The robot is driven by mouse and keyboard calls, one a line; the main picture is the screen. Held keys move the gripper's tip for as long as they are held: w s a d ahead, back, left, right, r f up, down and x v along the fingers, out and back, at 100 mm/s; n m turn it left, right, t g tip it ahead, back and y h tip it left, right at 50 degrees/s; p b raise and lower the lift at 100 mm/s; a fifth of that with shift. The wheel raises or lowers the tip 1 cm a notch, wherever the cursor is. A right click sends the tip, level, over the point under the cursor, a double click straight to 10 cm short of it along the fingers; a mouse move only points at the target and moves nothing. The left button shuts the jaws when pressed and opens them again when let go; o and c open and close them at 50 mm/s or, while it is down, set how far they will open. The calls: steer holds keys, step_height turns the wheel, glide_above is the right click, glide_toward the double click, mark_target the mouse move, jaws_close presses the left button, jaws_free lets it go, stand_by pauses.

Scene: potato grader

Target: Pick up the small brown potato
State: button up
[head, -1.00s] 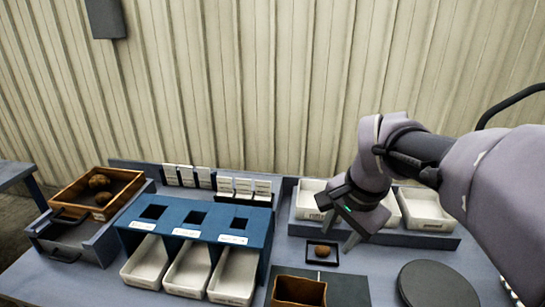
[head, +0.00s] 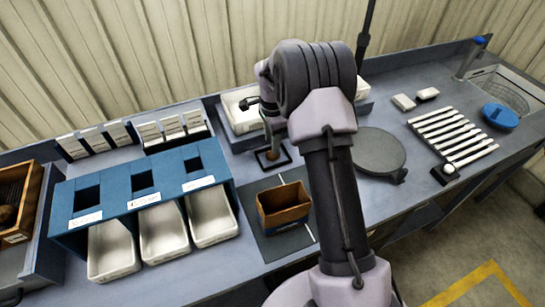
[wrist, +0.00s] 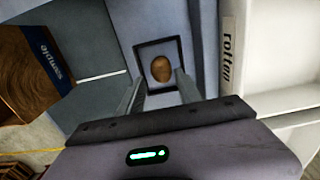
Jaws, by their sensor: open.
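The small brown potato (wrist: 161,69) lies in a small dark-rimmed tray (wrist: 144,48) on the bench, seen in the wrist view. My gripper (wrist: 157,88) is open and empty, pointing down at the tray, with its two fingers either side of the potato's near edge in the picture. They do not appear to touch it. In the head view my arm reaches over the bench, and my gripper (head: 272,141) is just above the tray (head: 287,161).
A brown box (head: 284,208) stands on a dark mat near the tray. A blue sorter (head: 140,197) with white bins is left, a round dark plate (head: 378,152) right. More brown potatoes sit in a wooden crate (head: 22,200).

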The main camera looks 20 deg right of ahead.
step_height(320, 180, down, 5)
steer(key=shift+w+d+f+b, duration=0.1)
steer(key=shift+d+f+b, duration=0.1)
steer(key=shift+b, duration=0.6)
steer(key=shift+r, duration=0.1)
jaws_close()
